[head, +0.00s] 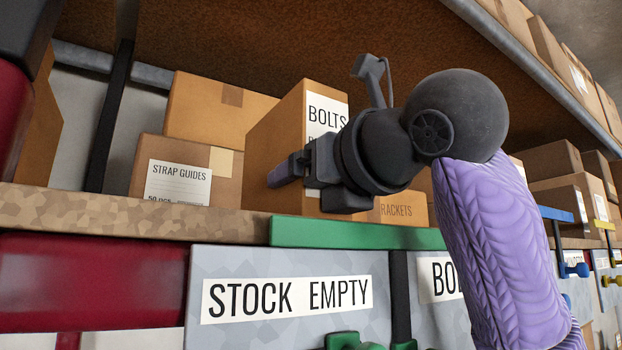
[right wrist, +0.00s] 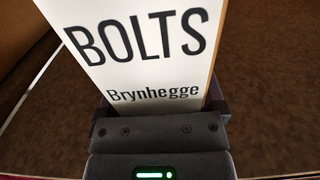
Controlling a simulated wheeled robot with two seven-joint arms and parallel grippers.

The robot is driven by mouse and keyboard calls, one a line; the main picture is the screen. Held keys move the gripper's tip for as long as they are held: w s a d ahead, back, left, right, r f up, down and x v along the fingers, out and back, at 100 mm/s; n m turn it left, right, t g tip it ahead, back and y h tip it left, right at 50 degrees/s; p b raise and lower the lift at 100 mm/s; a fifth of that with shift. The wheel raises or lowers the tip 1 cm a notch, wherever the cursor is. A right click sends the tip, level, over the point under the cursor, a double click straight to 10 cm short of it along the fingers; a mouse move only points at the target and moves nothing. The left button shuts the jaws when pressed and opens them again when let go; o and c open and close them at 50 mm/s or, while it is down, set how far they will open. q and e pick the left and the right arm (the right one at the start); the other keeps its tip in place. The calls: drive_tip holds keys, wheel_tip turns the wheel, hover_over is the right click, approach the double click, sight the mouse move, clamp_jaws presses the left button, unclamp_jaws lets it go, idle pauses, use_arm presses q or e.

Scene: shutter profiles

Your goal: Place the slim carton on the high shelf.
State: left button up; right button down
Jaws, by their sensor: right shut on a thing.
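The slim carton (head: 271,132) is brown, with a white label reading BOLTS. It is upright in the shelf opening. My right gripper (head: 298,170) is shut on it from the front, low on the carton. In the right wrist view the label (right wrist: 135,50) rises from between the jaws, with "Brynhegge" under BOLTS. The high shelf (head: 130,213) has a patterned front edge with a green strip (head: 350,235) below the carton. I cannot tell whether the carton's base touches the shelf. My left gripper is not in view.
Left of the carton are a box marked STRAP GUIDES (head: 180,180) and another brown box (head: 215,112). A box marked BRACKETS (head: 400,210) shows behind my gripper. The underside of an upper shelf (head: 300,45) hangs overhead. A bin below reads STOCK EMPTY (head: 285,298).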

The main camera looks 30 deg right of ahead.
drive_tip(key=shift+c, duration=0.7)
unclamp_jaws()
drive_tip(key=shift+f, duration=0.15)
drive_tip(key=shift+o, duration=0.7)
drive_tip(key=shift+r, duration=0.25)
drive_tip(key=s+b, duration=0.4)
drive_tip(key=s, duration=0.8)
drive_tip(key=shift+d, duration=0.45)
